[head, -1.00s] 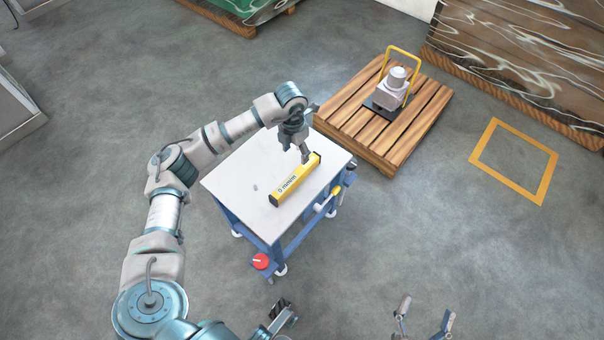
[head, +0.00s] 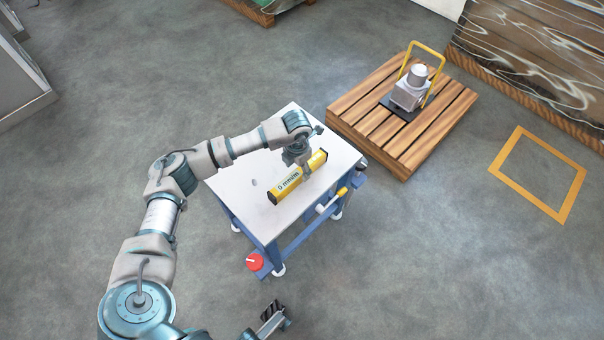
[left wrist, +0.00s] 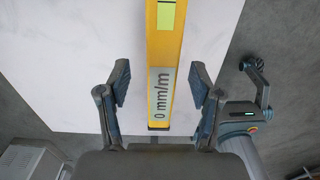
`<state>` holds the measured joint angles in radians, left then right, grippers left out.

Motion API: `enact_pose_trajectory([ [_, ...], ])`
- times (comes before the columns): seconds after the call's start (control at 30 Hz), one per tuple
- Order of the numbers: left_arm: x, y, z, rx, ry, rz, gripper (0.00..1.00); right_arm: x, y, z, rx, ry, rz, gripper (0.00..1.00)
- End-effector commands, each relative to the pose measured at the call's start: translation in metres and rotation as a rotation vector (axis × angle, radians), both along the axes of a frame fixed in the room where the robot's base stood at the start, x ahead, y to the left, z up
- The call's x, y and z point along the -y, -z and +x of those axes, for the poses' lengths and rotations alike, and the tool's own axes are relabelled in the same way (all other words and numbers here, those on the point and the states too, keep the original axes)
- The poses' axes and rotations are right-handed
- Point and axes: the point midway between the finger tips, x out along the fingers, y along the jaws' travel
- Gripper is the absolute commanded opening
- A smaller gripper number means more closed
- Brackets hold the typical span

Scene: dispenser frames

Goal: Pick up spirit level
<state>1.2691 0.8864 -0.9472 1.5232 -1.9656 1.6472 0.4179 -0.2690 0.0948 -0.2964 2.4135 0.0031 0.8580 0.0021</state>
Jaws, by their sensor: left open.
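A yellow spirit level (head: 287,188) with black ends lies at a slant on the white tabletop (head: 236,184). Lettering "0 mm/m" shows on its side. In the left wrist view the spirit level (left wrist: 165,45) runs down the middle, between my fingers. My left gripper (head: 304,172) is at the level's far half in the head view and partly hides it. In the wrist view the left gripper (left wrist: 160,84) is open, with a gap on either side of the level. Contact between them does not show.
The top belongs to a small blue-framed table with a red round part (head: 255,262) low at the front and yellow-handled items (head: 341,192) on its right side. A wooden pallet (head: 370,150) with a grey device (head: 411,88) stands behind right. Floor at right is open.

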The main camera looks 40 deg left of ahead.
Motion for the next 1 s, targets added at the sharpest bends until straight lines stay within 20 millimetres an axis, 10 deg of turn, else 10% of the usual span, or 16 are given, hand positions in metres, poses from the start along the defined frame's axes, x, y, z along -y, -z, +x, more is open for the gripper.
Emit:
enact_pose_trajectory([
  [0.4, -0.001, 0.027, 0.001, 0.000, 0.000, -0.002, 0.65, -0.003, 0.007, 0.011, 0.002, 0.000, -0.006, 0.86],
  [0.7, 0.000, 0.028, 0.001, -0.001, 0.000, -0.002, 0.00, -0.003, 0.008, 0.014, -0.001, 0.000, -0.006, 0.86],
  [1.0, 0.000, 0.025, 0.001, 0.001, 0.001, -0.002, 0.00, -0.003, 0.006, 0.013, 0.003, 0.000, -0.005, 0.86],
])
